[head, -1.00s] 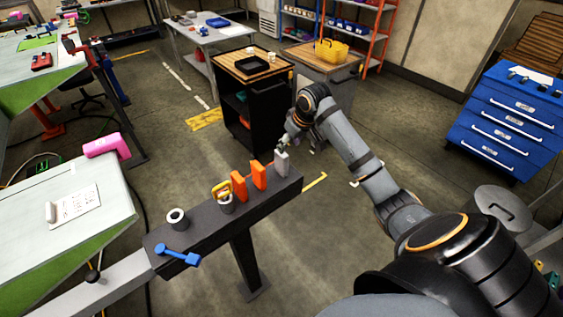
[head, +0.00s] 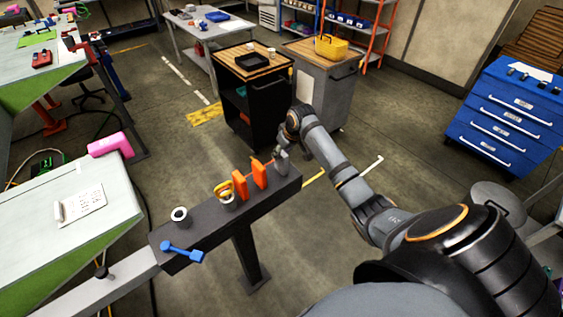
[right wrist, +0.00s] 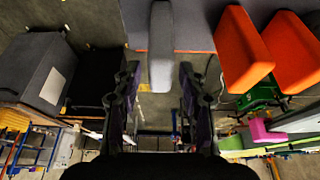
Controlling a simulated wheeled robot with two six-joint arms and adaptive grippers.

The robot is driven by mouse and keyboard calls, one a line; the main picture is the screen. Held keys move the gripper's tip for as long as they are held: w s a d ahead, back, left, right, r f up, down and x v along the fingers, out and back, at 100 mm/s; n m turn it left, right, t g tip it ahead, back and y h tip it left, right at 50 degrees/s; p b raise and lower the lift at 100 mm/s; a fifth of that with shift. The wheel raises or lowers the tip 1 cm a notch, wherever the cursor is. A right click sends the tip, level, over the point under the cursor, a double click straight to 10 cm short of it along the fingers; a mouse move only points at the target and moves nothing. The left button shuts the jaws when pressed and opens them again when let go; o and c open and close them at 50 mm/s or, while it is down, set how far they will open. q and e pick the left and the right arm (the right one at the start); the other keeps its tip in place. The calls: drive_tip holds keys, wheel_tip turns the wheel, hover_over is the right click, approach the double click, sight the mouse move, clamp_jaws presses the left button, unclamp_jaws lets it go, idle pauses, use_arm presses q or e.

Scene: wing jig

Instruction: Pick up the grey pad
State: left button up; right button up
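The grey pad (head: 284,168) stands upright at the far right end of the dark beam (head: 215,212). My right gripper (head: 281,155) is right at it and partly hides it in the head view. In the right wrist view the pad (right wrist: 160,45) reaches down between the two fingers of my open right gripper (right wrist: 160,82). A gap shows on each side of the pad, so neither finger appears to touch it. My left gripper is in neither view.
Two orange blocks (head: 240,184) stand on the beam beside the pad. A black cart (head: 250,100) stands beyond the beam. Floor to the beam's right is open.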

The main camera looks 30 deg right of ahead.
clamp_jaws()
